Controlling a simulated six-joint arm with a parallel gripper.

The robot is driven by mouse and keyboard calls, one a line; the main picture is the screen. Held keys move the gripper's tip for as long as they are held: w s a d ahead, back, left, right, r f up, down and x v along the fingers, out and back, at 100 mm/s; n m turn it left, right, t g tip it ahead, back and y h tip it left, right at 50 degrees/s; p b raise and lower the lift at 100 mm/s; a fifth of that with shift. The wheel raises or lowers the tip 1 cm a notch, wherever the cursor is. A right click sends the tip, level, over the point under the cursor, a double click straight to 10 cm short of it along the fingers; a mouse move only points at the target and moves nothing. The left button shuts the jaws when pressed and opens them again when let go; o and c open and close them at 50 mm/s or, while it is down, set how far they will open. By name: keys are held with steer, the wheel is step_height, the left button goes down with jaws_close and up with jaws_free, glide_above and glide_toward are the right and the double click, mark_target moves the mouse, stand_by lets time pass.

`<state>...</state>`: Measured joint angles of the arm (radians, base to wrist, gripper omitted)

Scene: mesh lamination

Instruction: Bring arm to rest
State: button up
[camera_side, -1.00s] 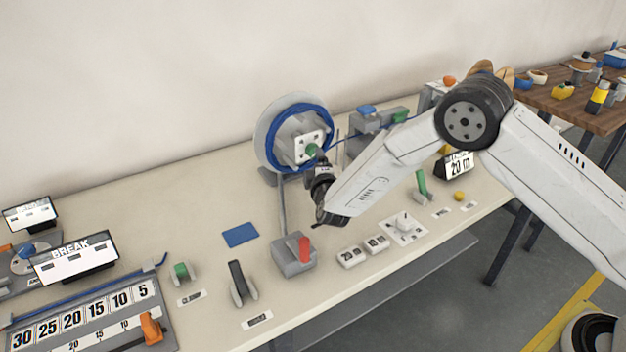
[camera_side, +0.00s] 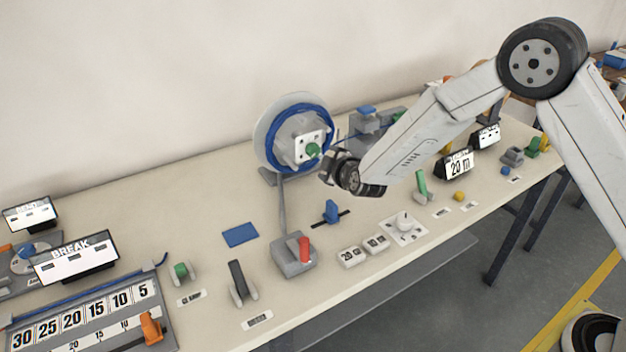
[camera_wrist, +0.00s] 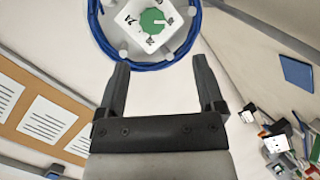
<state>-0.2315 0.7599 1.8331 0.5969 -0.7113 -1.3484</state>
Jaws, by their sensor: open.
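My gripper (camera_side: 328,168) is in the air above the bench, just right of and in front of the blue cable reel (camera_side: 268,150). In the wrist view its two black fingers (camera_wrist: 163,85) are spread apart with nothing between them. The reel also shows in the wrist view (camera_wrist: 180,52), beyond the fingertips, with a green knob (camera_wrist: 152,21) on its white hub plate. The gripper looks clear of the knob, though the exact gap is hard to judge.
Below the gripper stand a blue lever (camera_side: 331,212), a grey box with a red handle (camera_side: 293,258) and a white dial plate (camera_side: 404,228).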

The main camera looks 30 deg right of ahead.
steer(key=s+d+m+g, duration=0.2)
steer(key=s+m+g, duration=0.1)
steer(key=s, duration=0.7)
steer(key=s+d+m+g+y, duration=0.1)
steer(key=s+d+m+g, duration=0.2)
steer(key=s, duration=0.7)
steer(key=s+d+m+g+y, duration=0.1)
steer(key=s+g, duration=0.4)
steer(key=s, duration=0.6)
steer(key=d+m, duration=0.1)
steer(key=m, duration=0.1)
steer(key=shift+d+r+m, duration=0.15)
steer(key=shift+r+m, duration=0.15)
steer(key=shift+m, duration=0.1)
steer(key=shift+s, duration=0.1)
